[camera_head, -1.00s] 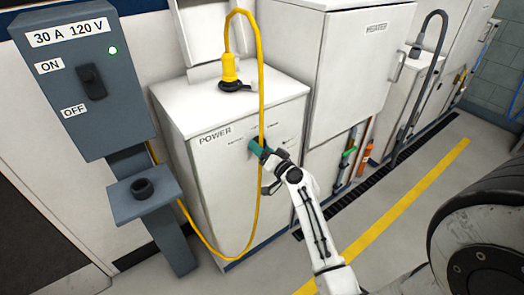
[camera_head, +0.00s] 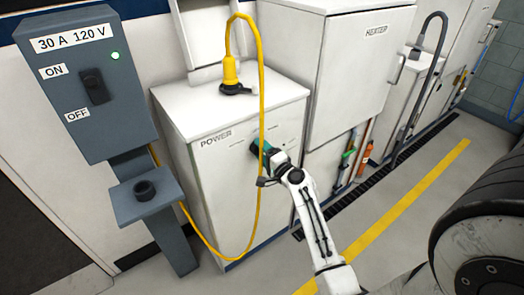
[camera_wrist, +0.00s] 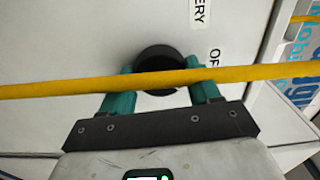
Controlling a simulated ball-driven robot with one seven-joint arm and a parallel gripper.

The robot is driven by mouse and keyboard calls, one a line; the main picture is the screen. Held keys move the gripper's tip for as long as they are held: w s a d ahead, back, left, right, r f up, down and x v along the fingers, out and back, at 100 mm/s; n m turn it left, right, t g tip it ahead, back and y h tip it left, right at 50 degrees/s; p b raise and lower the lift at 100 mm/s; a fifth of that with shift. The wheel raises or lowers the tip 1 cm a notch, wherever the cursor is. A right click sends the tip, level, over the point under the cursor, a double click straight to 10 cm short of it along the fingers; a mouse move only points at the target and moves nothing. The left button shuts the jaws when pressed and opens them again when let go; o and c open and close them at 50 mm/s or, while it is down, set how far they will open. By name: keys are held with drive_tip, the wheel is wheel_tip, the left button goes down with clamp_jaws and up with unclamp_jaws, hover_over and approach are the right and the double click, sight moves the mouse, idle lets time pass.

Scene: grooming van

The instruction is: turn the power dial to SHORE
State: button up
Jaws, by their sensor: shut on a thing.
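The power dial (camera_wrist: 158,62) is a round black knob on the front of the white POWER cabinet (camera_head: 215,185). My gripper (camera_wrist: 160,95) has its teal fingers shut on the dial, one on each side. In the head view my gripper (camera_head: 262,150) is at the cabinet front, and the dial is mostly hidden behind it. The labels by the dial are too small to read in the head view. In the wrist view one ends in "ERY" and another begins with "OF". The dial's pointer is not visible.
A yellow cable (camera_head: 263,90) hangs from a yellow plug (camera_head: 230,72) on the cabinet top and passes in front of my fingers. The grey shore box (camera_head: 85,80) with a lit green light stands left. A HEATER cabinet (camera_head: 360,70) stands right.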

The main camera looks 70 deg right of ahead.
drive_tip(key=shift+m, duration=0.5)
drive_tip(key=o, duration=1.1)
drive_tip(key=shift+c, duration=0.2)
drive_tip(key=shift+s, duration=0.1)
drive_tip(key=b+v, duration=0.1)
drive_tip(key=v, duration=0.9)
drive_tip(key=shift+s, duration=0.3)
drive_tip(key=shift+a, duration=0.15)
